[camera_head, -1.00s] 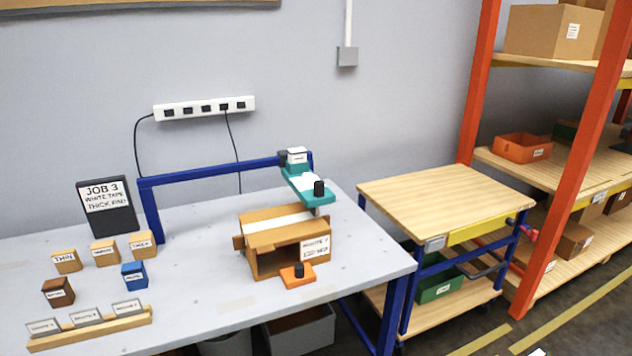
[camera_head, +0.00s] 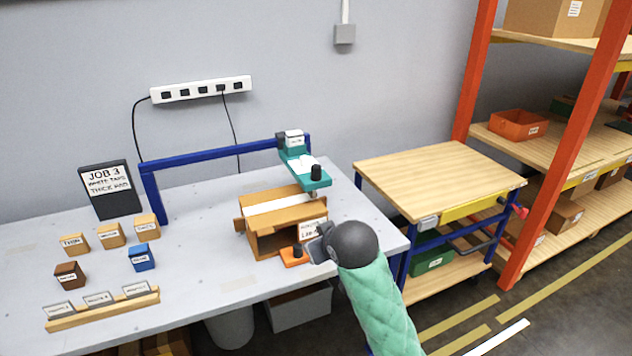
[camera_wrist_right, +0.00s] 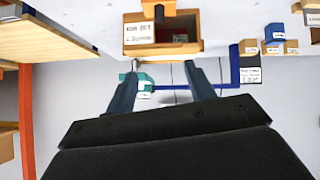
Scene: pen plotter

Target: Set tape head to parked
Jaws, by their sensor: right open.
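My left gripper is not in view.
An orange block (camera_head: 292,262) with a black knob sits at the box's front. Labelled blocks, a card rack (camera_head: 103,311) and a JOB 3 sign (camera_head: 108,183) stand at left. A wooden cart (camera_head: 435,175) is at right. The table's front middle is clear.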

